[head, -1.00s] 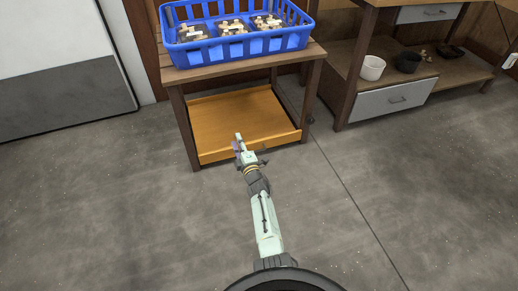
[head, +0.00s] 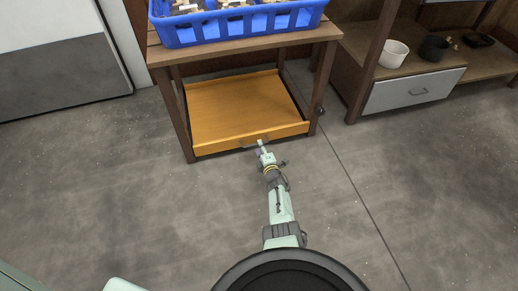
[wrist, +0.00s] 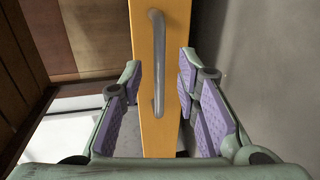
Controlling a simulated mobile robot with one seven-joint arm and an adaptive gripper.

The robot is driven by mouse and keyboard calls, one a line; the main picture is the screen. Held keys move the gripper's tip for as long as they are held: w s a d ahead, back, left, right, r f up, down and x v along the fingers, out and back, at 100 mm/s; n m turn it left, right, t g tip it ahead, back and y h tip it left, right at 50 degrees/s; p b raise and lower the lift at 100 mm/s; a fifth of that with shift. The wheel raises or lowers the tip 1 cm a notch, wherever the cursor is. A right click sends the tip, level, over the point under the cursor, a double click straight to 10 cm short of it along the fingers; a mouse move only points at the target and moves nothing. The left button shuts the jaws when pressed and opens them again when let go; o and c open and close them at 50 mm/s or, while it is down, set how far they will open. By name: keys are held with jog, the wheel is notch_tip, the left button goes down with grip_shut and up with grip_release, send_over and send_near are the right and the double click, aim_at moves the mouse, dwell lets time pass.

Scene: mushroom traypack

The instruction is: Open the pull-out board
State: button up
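The pull-out board (head: 240,105) is an orange wooden panel low under the brown table, with a raised front edge. Its grey bar handle (head: 247,143) is on the front face, partly hidden by my gripper (head: 261,146) in the head view. In the wrist view the handle (wrist: 157,65) runs upright in the picture on the orange front (wrist: 143,135). My gripper (wrist: 160,66) is open there, its purple-padded fingers on either side of the front and handle. I see no finger closed on the handle, and cannot tell whether the fingertips touch the front.
A blue crate (head: 240,32) with packed trays stands on the brown table (head: 215,60). The table's legs (head: 179,125) flank the board. A shelf unit with a grey drawer (head: 413,91) stands at right. The grey floor (head: 110,190) before the board is open.

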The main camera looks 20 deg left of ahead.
jog(key=b+x, duration=0.2)
jog(key=x, duration=0.1)
jog(key=shift+f, duration=0.15)
jog(key=shift+w+a, duration=0.15)
jog(key=shift+w, duration=0.1)
grip_shut()
dwell(0.6)
